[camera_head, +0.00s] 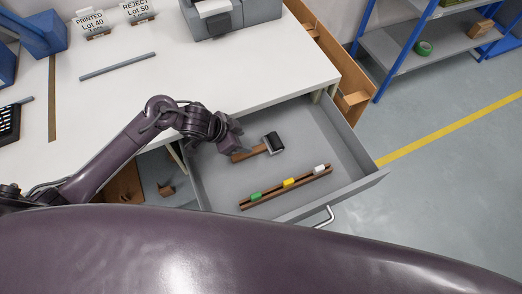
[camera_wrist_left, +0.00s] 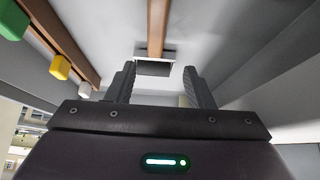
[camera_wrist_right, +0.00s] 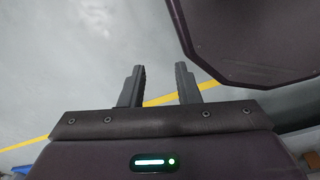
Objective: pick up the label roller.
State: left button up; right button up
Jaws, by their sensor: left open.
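The label roller (camera_head: 274,143) lies in the open drawer (camera_head: 213,183), with a dark roller head and a brown wooden handle pointing left. My left gripper (camera_head: 232,143) is open above the drawer, near the handle, and partly covers the handle's end. In the left wrist view, the label roller's handle (camera_wrist_left: 158,25) and dark head show ahead of and between the spread fingers (camera_wrist_left: 160,85); they look apart from it. My right gripper (camera_wrist_right: 160,85) is open and empty over the grey floor; the head view does not show it.
A wooden rack (camera_head: 300,188) with green, yellow and white pieces lies in the drawer in front of the roller. The drawer walls and the white table edge (camera_head: 230,108) border the left gripper. A grey printer (camera_head: 230,15) stands on the table.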

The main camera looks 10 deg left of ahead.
aim_at(256, 149)
pick_arm(q)
jog(key=x, duration=0.2)
jog(key=shift+d+f, duration=0.15)
jog(key=shift+f, duration=0.15)
jog(key=x, duration=0.4)
jog(key=shift+s+d+f, duration=0.1)
jog(key=shift+s+f, duration=0.15)
jog(key=shift+s, duration=0.05)
jog(key=shift+w+d+f, duration=0.1)
jog(key=shift+f, duration=0.1)
grip_shut()
pick_arm(e)
jog(key=shift+s+a, duration=0.5)
jog(key=shift+a, duration=0.25)
